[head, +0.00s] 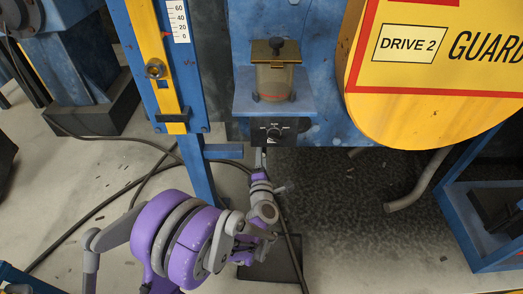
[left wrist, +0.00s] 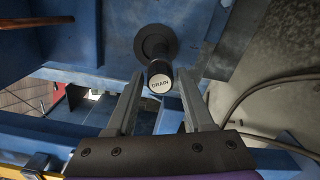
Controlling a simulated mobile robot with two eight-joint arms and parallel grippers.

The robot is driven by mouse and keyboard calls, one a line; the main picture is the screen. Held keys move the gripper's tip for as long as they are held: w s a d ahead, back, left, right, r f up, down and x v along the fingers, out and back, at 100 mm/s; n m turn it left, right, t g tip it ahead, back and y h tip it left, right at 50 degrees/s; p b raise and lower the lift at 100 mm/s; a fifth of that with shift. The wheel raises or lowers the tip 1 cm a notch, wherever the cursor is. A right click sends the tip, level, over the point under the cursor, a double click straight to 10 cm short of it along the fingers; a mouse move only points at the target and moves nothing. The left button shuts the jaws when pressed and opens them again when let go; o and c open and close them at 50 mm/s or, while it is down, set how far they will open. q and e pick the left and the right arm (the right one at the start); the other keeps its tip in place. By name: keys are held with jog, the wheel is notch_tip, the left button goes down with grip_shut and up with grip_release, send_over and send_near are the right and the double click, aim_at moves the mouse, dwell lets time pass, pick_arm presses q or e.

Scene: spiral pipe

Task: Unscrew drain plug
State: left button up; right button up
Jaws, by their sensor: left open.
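The drain plug (left wrist: 160,75) is a black cylinder with a pale end face marked DRAIN. It sticks out of a round black base on a blue surface in the left wrist view. My left gripper (left wrist: 160,77) is open, with one finger on each side of the plug's end in the picture. A gap shows on both sides, and I cannot tell whether the tips reach past the end face. In the head view my left gripper (head: 259,158) is just below the black panel. The plug cannot be made out there. My right gripper is out of view.
A blue post (head: 200,165) stands to the left. A yellow guard (head: 440,80) is at right. Cables (head: 120,190) lie on the floor.

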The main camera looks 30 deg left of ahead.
pick_arm(q)
jog(key=m, duration=2.1)
jog(key=shift+m, duration=0.3)
jog(key=shift+c, duration=0.3)
grip_shut()
